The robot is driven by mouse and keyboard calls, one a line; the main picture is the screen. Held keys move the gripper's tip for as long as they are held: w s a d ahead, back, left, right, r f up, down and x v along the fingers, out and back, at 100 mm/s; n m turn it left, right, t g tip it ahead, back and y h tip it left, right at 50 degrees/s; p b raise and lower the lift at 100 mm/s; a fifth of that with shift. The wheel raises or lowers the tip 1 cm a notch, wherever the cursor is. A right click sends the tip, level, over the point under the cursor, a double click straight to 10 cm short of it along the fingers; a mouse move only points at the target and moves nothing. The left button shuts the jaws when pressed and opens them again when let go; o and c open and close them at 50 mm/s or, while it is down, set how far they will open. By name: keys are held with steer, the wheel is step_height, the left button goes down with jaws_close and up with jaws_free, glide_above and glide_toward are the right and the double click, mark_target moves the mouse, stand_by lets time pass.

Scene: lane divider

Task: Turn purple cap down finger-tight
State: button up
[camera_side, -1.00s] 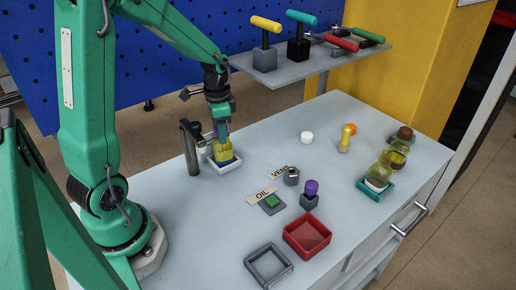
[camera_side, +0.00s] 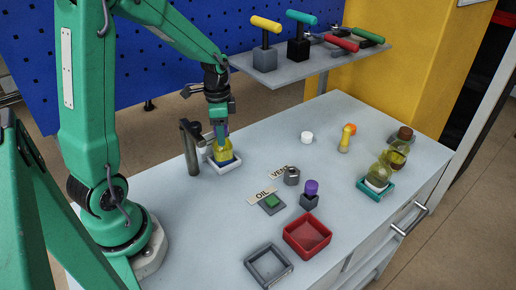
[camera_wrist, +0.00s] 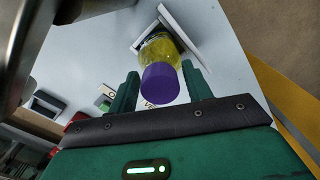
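The bottle of yellow liquid (camera_side: 223,153) stands upright in a small white-rimmed holder (camera_side: 226,166) beside a dark post. In the wrist view the bottle (camera_wrist: 158,50) wears a purple cap (camera_wrist: 160,84). My gripper (camera_side: 219,134) points down over the bottle top. In the wrist view my gripper's green fingers (camera_wrist: 162,78) stand on either side of the cap, with a narrow gap visible on the right. The fingers look open around the cap. Whether the left finger touches it is unclear. The side view mostly hides the cap behind the fingers.
The dark post (camera_side: 190,147) rises close to the holder's left. A purple-topped piece (camera_side: 311,188) stands on a grey block. A red tray (camera_side: 307,235) and a grey tray (camera_side: 268,265) lie at the front. A second bottle (camera_side: 380,174) stands in a teal holder at right.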

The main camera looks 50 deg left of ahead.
stand_by(0.3)
steer(key=shift+n, duration=0.9)
steer(key=shift+n, duration=0.8)
steer(key=shift+n, duration=0.3)
steer(key=shift+n, duration=0.6)
steer(key=shift+n, duration=0.8)
